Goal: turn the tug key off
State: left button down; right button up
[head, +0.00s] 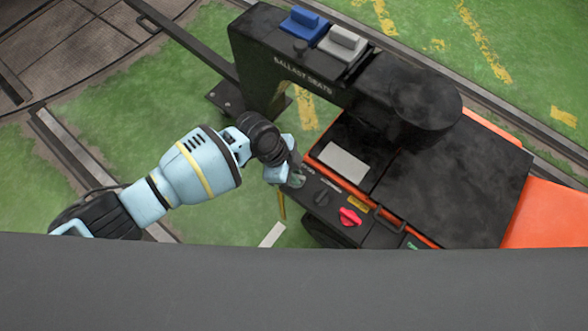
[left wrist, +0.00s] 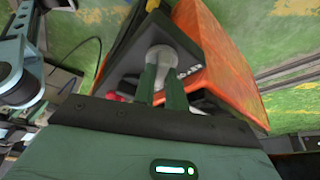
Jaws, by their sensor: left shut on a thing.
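The black control panel (head: 335,205) of the orange and black tug runs along the tug's near side. My left gripper (head: 295,178) is at the panel's left end, its fingers shut on what looks like the tug key. The key is mostly hidden by the fingers. In the left wrist view the two green fingers (left wrist: 163,88) close at a round grey fitting (left wrist: 166,55) on the dark panel. I cannot tell which way the key is turned. My right gripper is in neither view.
A black knob (head: 320,197) and a red knob (head: 350,216) sit just right of the gripper. A black arm with a blue block (head: 304,22) and a grey block (head: 342,43) rises behind. Rails (head: 85,165) cross the green floor.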

pick_arm(q)
jog(key=n+t+p, duration=0.1)
jog(key=n+p, duration=0.1)
jog(key=n+t+p, duration=0.1)
jog(key=n+p, duration=0.2)
jog(key=shift+s+r+n+p, duration=0.15)
jog(key=shift+r+n+p, duration=0.05)
jog(key=shift+n+p, duration=0.1)
jog(key=shift+d+n+p, duration=0.1)
jog(key=shift+n+p, duration=0.3)
jog(key=shift+n, duration=0.1)
jog(key=shift+n+t+p, duration=0.4)
jog(key=shift+s+n+t+y+p, duration=0.1)
jog(key=shift+n+t+y+p, duration=0.3)
jog(key=shift+n+p, duration=0.7)
jog(key=shift+f+n+y+p, duration=0.15)
jog(key=shift+n+y+p, duration=0.3)
jog(key=shift+n, duration=0.75)
jog(key=shift+n+t, duration=0.3)
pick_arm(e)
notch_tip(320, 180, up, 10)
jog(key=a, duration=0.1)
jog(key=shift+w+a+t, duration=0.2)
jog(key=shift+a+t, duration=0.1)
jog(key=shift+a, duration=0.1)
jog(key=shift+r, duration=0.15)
